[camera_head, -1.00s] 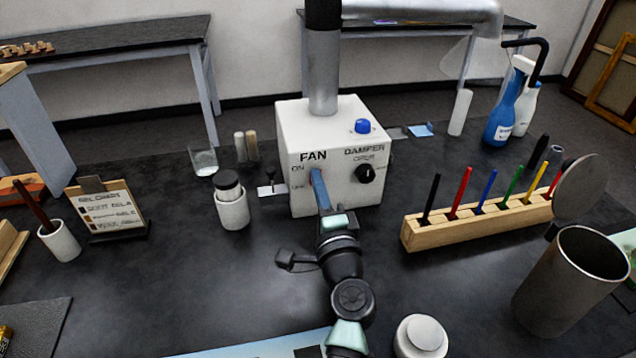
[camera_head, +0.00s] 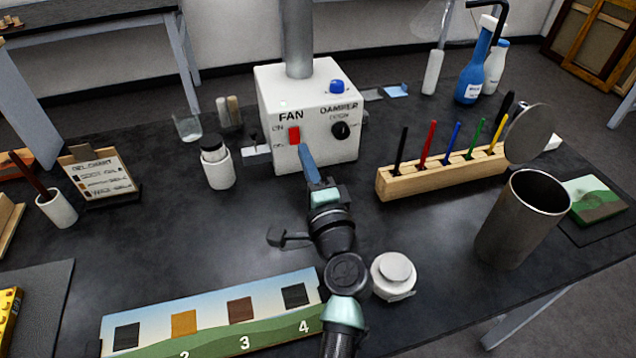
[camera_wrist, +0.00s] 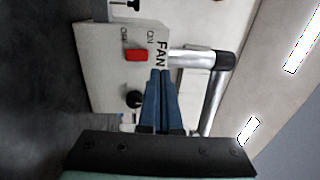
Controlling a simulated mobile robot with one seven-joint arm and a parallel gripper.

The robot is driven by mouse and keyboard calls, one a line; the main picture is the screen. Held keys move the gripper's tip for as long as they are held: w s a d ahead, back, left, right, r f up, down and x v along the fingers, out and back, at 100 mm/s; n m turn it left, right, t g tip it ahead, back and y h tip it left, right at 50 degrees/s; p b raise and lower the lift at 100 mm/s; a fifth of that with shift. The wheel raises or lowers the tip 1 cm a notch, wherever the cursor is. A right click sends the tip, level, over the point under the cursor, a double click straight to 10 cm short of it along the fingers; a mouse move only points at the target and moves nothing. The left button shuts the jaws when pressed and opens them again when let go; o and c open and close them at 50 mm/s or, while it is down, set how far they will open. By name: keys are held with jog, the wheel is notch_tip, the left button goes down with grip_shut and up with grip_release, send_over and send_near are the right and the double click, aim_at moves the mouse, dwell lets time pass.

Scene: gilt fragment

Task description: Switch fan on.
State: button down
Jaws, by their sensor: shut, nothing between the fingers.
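The white fan box (camera_head: 275,105) stands on the black table, with a metal duct rising from its top. Its red rocker switch (camera_head: 294,136) sits under the word FAN, with ON and OFF marked at its left. The switch also shows in the wrist view (camera_wrist: 136,55); which way it is tipped I cannot tell. My gripper (camera_head: 304,147) is shut and empty, its blue fingers in front of the box, just below and right of the switch in the head view. In the wrist view the fingertips (camera_wrist: 161,71) lie beside the FAN lettering, apart from the switch.
A black damper knob (camera_head: 341,130) and a blue button (camera_head: 337,87) are on the box. A wooden pen rack (camera_head: 440,176) and a metal canister (camera_head: 520,220) stand right. A white jar (camera_head: 218,170) stands left. A numbered strip (camera_head: 215,318) lies in front.

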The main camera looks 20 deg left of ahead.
jog(key=v, duration=0.4)
jog(key=r+v, duration=0.1)
jog(key=v, duration=0.1)
jog(key=shift+s+r, duration=0.1)
dwell(0.3)
jog(key=s+d+r+n+t+h+p, duration=0.1)
jog(key=d+r+n+t+h+p, duration=0.3)
jog(key=r, duration=1.2)
jog(key=d+r+n+t+y+p, duration=0.1)
jog(key=d+r+n+p, duration=0.3)
jog(key=r, duration=1.2)
jog(key=s+d+r+n+t+h+p, duration=0.1)
jog(key=s+d+r+t+h, duration=0.1)
jog(key=s+r, duration=0.4)
jog(key=s+d+r+n+t+h+p, duration=0.1)
jog(key=s+d+r+n+t+h, duration=0.1)
jog(key=r, duration=1.2)
jog(key=s+d+t+h, duration=0.1)
jog(key=s+t+h, duration=0.1)
jog(key=s+h, duration=0.1)
jog(key=shift+s+r+h, duration=0.25)
jog(key=shift+s+h, duration=0.15)
jog(key=shift+s, duration=0.3)
